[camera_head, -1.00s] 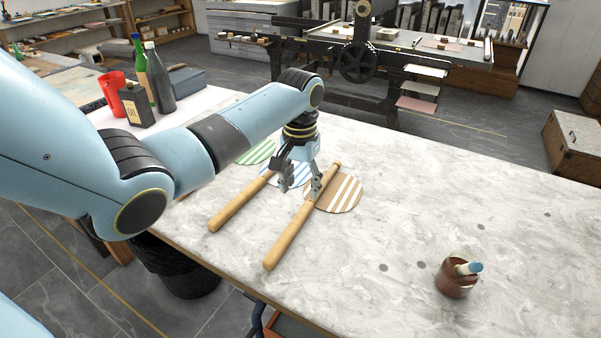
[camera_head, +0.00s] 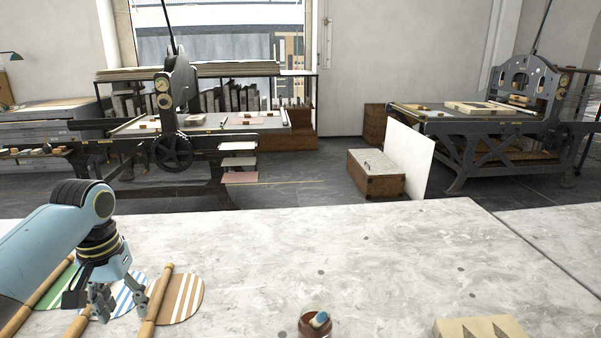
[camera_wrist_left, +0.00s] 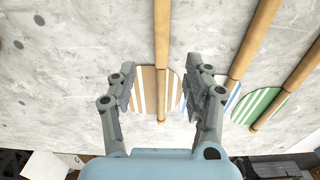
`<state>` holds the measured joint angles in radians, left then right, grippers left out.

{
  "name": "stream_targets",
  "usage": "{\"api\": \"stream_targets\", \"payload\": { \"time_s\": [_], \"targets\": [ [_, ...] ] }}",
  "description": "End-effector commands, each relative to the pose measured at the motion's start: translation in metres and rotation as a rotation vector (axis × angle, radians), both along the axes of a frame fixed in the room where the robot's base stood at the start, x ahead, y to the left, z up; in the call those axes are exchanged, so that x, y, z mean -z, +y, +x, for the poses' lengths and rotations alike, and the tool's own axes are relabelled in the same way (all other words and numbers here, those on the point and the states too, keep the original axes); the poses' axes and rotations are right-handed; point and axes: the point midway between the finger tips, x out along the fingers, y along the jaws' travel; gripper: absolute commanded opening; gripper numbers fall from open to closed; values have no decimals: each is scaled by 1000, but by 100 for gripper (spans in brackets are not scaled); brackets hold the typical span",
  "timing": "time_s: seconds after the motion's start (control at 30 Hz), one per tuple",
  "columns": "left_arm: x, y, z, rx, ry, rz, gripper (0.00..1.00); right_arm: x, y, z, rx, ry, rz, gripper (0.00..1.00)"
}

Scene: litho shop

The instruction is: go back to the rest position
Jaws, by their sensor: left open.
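My left gripper (camera_head: 121,302) is open and empty, pointing down over the table at the lower left of the head view. In the left wrist view its two fingers (camera_wrist_left: 167,76) stand apart above the tan-striped disc (camera_wrist_left: 149,92) with its wooden rod (camera_wrist_left: 162,50). That disc also shows in the head view (camera_head: 188,297), just right of the gripper. The blue-striped disc (camera_head: 124,297) lies behind and under the fingers, partly hidden. The green-striped disc (camera_head: 52,290) lies further left, partly hidden by my arm. My right gripper is not in view.
A brown jar (camera_head: 314,326) holding a blue-tipped item stands at the table's (camera_head: 400,260) near middle. A pale notched block (camera_head: 478,328) sits to its right. The table between is clear. Presses (camera_head: 175,150) and a wooden chest (camera_head: 376,178) stand beyond.

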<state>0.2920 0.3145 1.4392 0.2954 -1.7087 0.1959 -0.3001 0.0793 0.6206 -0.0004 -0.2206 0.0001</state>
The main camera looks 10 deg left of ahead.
Motion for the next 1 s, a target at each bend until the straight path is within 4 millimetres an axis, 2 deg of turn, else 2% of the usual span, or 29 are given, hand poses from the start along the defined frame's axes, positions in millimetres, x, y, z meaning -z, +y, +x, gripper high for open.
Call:
{"api": "stream_targets", "payload": {
  "time_s": [0.17,0.3,0.4,0.6,0.93,1.0],
  "targets": [
    [17,-38,-64,126,-58,38,51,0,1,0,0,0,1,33],
    [9,-65,-118,212,-126,65,51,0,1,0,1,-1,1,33],
    [-1,-77,-146,247,-161,76,51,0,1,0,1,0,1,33],
    [-24,-91,-185,286,-214,93,51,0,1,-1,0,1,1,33],
    [-65,-102,-234,318,-280,120,51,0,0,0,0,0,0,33],
    [-43,-100,-228,316,-270,119,51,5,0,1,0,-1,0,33]
  ]
}}
